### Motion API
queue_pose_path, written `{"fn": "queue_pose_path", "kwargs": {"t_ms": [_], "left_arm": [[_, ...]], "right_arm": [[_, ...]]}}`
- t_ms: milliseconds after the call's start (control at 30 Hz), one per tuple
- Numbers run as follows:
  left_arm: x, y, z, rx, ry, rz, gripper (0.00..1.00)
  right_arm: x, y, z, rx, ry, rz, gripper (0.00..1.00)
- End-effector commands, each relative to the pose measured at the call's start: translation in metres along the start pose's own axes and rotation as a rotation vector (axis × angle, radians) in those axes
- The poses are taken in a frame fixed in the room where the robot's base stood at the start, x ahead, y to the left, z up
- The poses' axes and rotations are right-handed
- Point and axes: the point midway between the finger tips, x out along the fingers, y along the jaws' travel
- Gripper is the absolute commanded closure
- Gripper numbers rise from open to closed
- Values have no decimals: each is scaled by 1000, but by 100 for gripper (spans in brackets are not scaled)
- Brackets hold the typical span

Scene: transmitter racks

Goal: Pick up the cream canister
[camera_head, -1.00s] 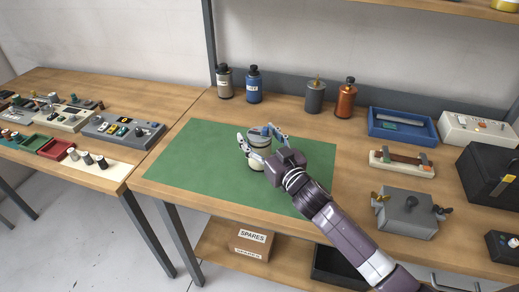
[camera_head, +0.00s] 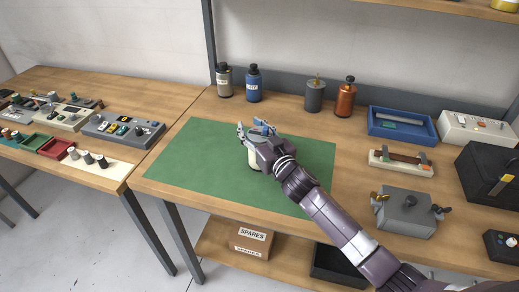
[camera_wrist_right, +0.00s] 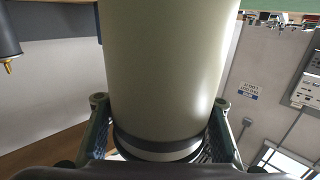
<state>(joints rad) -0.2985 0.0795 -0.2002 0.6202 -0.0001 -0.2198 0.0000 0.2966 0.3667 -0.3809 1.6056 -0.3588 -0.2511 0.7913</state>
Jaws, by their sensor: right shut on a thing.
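The cream canister (camera_head: 254,160) is above or on the green mat (camera_head: 200,165) in the head view, largely hidden behind my right gripper. In the right wrist view the canister (camera_wrist_right: 168,70) fills the middle, a smooth pale cylinder with a dark band near one end. My right gripper (camera_head: 253,131) has its fingers on both sides of the canister, near that band, and is shut on it. I cannot tell whether the canister's base touches the mat. My left gripper is not in view.
Behind the mat stand a grey-brown bottle (camera_head: 224,82), a blue bottle (camera_head: 254,85), a dark grey canister (camera_head: 315,96) and an orange bottle (camera_head: 346,99). A blue tray (camera_head: 400,124) and a grey box (camera_head: 405,214) are at right. The mat's left part is clear.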

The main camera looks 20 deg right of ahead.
Motion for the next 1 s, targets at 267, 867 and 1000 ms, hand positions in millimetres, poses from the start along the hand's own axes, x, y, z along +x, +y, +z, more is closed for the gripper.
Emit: {"fn": "queue_pose_path", "kwargs": {"t_ms": [267,867,1000], "left_arm": [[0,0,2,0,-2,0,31],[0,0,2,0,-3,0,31],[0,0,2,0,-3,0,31]], "right_arm": [[0,0,0,-1,-1,0,98],[0,0,0,-1,0,0,100],[0,0,0,-1,0,0,100]]}}
